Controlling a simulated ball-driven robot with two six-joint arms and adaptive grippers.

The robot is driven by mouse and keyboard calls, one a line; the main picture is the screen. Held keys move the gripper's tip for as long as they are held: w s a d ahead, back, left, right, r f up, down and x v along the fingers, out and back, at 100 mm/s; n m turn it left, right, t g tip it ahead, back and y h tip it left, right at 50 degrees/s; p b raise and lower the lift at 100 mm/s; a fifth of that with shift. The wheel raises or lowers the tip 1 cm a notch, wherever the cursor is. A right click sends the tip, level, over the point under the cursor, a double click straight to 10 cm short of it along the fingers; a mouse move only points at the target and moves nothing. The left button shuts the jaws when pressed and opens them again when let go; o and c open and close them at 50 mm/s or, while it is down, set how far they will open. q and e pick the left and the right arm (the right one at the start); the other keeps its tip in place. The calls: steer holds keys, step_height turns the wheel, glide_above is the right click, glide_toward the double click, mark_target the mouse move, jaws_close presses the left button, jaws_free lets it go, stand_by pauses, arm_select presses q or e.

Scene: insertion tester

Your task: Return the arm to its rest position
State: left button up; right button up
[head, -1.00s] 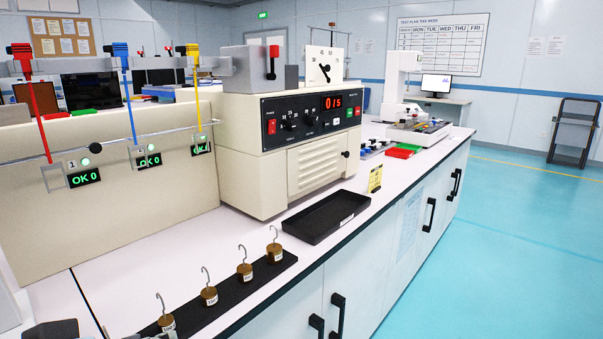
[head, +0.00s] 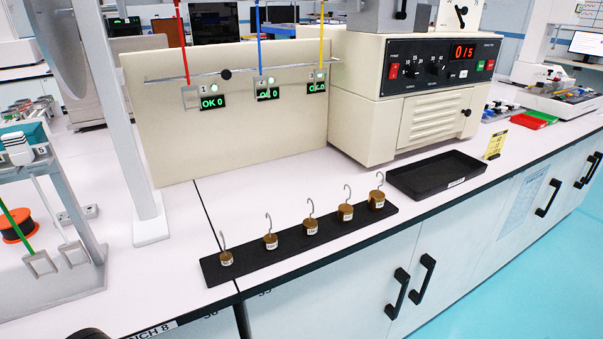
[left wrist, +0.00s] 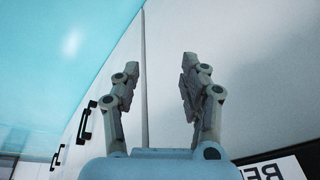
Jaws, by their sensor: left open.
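My left gripper (left wrist: 158,75) shows in the left wrist view with its two fingers apart and nothing between them. Beyond it are white cabinet fronts with dark handles and the turquoise floor. In the head view neither gripper shows clearly; a small dark rounded shape at the bottom left edge is too cut off to identify. My right gripper is not in view.
A black strip (head: 215,270) on the bench bears several brass hooked weights (head: 311,227). Behind stand a cream panel (head: 230,130) and a tester (head: 430,100). A black tray (head: 437,177) lies in front of the tester. A frame stand (head: 95,255) is at left.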

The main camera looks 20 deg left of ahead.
arm_select(q)
steer(key=s+a+f, duration=0.1)
steer(key=s+f, duration=0.3)
steer(key=f, duration=0.4)
steer(key=s+f, duration=0.3)
steer(key=f, duration=0.5)
steer(key=s+f+g, duration=0.1)
steer(key=s+f, duration=0.8)
steer(key=s, duration=0.5)
steer(key=shift+a+g, duration=0.3)
steer(key=shift+a, duration=0.15)
steer(key=shift+f, duration=0.1)
